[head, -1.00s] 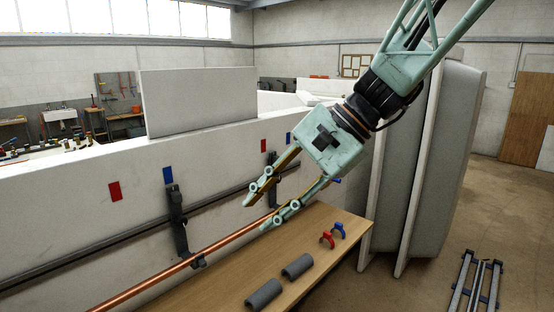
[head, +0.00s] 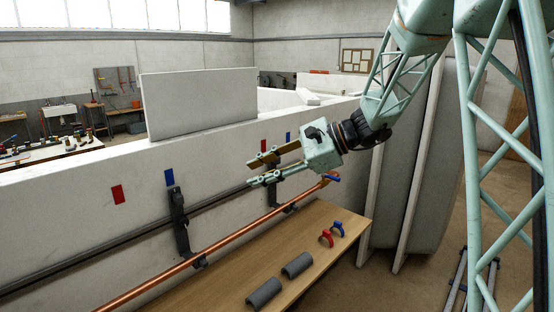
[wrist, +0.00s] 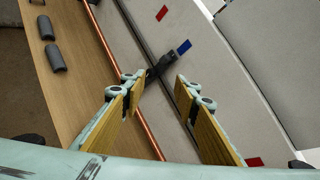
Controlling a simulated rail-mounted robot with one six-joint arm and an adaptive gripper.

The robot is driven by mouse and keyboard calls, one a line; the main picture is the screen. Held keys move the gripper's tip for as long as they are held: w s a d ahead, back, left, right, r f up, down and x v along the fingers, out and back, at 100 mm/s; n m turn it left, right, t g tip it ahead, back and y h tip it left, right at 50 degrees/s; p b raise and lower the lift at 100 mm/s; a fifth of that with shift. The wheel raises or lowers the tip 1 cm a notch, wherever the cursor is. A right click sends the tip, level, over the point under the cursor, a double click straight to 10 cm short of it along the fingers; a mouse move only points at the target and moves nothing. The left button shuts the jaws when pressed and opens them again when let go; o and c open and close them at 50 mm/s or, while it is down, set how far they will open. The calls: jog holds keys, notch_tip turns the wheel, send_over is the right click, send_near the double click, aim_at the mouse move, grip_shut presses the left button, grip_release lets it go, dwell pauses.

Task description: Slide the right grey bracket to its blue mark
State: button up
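The right grey bracket (head: 272,195) is dark and upright on the wall's rail, partly hidden behind my gripper in the head view. Its blue mark (head: 288,137) is on the wall above and slightly right of it; a red mark (head: 263,145) is above and slightly left. My gripper (head: 252,173) is open and empty, its fingers pointing left in front of the bracket; contact cannot be told. In the wrist view the open fingers (wrist: 158,82) frame the rail, with the left bracket (wrist: 160,66) farther off. I cannot make out the right bracket there.
A copper pipe (head: 225,246) runs along the wall below the rail. The left bracket (head: 180,225) has blue (head: 169,177) and red (head: 117,194) marks near it. The wooden bench (head: 235,275) holds grey half-shells (head: 297,265) and red (head: 326,238) and blue (head: 338,228) clips.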

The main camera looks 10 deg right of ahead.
jog(key=w+d+f+m+t+y+p, duration=0.15)
jog(key=w+d+m, duration=0.25)
jog(key=w, duration=0.7)
jog(key=m+t+h+p, duration=0.2)
jog(key=m+t+p, duration=0.2)
jog(key=m+t, duration=0.45)
send_near(279, 160)
jog(key=v, duration=0.2)
jog(key=shift+s+d+r+m, duration=0.15)
jog(key=shift+m, duration=0.2)
jog(key=shift+p+x, duration=0.5)
jog(key=shift+x, duration=6.4)
